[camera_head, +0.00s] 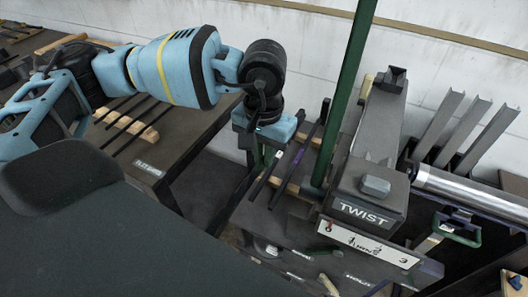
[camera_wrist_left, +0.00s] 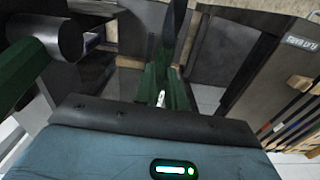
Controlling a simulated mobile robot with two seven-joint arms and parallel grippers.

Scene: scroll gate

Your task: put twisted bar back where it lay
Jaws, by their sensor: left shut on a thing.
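My left gripper (camera_head: 264,160) points down over the gap between the left table and the TWIST machine. Its green fingers (camera_wrist_left: 166,92) are closed on a dark bar (camera_wrist_left: 177,25) in the left wrist view, which I take to be the twisted bar. The twist along it is too dark to make out. In the head view I cannot clearly separate this bar from the dark lines below the gripper. Dark bars, one with a purple tint (camera_head: 290,175), lie on wooden rests just right of the gripper. My right gripper is not in view.
The TWIST machine (camera_head: 372,150) stands to the right, with a green upright post (camera_head: 345,95) at its left side. A steel roller (camera_head: 470,190) is farther right. The left table (camera_head: 185,125) carries several dark bars on a wooden rest (camera_head: 140,131). A pale wall is behind.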

